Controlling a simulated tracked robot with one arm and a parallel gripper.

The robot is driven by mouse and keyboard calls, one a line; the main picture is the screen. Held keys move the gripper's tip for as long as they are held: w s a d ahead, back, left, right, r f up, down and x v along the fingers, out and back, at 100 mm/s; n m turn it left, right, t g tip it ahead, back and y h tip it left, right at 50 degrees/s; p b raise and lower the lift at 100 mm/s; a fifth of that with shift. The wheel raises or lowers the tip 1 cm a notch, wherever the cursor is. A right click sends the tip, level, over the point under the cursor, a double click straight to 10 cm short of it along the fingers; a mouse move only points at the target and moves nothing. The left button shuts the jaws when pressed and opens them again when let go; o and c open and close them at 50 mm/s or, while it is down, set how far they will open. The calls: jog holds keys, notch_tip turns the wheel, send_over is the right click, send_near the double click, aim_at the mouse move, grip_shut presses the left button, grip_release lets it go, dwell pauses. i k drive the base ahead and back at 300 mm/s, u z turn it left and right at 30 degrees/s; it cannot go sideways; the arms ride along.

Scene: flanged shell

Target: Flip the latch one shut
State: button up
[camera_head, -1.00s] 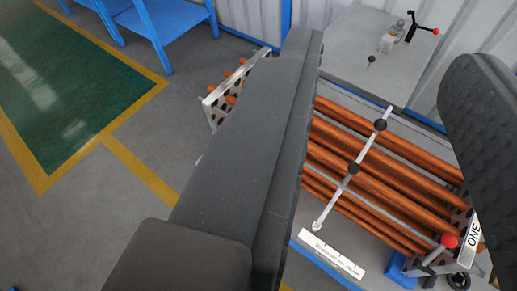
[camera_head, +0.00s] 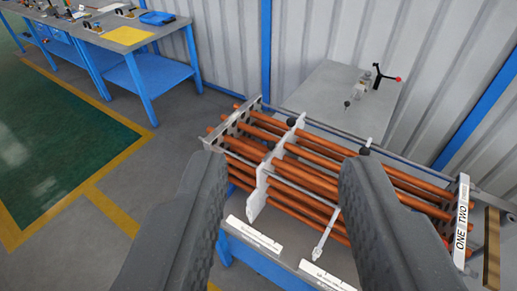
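The plate lettered ONE and TWO (camera_head: 461,222) stands at the right end of a bundle of orange tubes (camera_head: 310,178). I cannot make out latch one's handle; the right finger covers part of the area left of the plate. My gripper (camera_head: 284,168) is open and empty. Its two dark fingers are wide apart in the picture, in front of the tubes. The left fingertip overlaps the left end of the bundle and the right fingertip overlaps its middle. I see no contact.
Pale crossbars (camera_head: 262,183) lie across the tubes. White labels (camera_head: 254,237) sit along the front edge. A grey table (camera_head: 330,92) behind carries a clamp with a red-tipped handle (camera_head: 376,78). Blue workbenches (camera_head: 150,75) stand at the upper left. Floor is clear at left.

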aim_at(271, 144)
jog(key=u, duration=0.05)
jog(key=i, duration=1)
jog(key=z, duration=0.05)
jog(key=k, duration=0.65)
jog(key=u, duration=0.5)
jog(key=i, duration=1.15)
jog(key=z, duration=0.35)
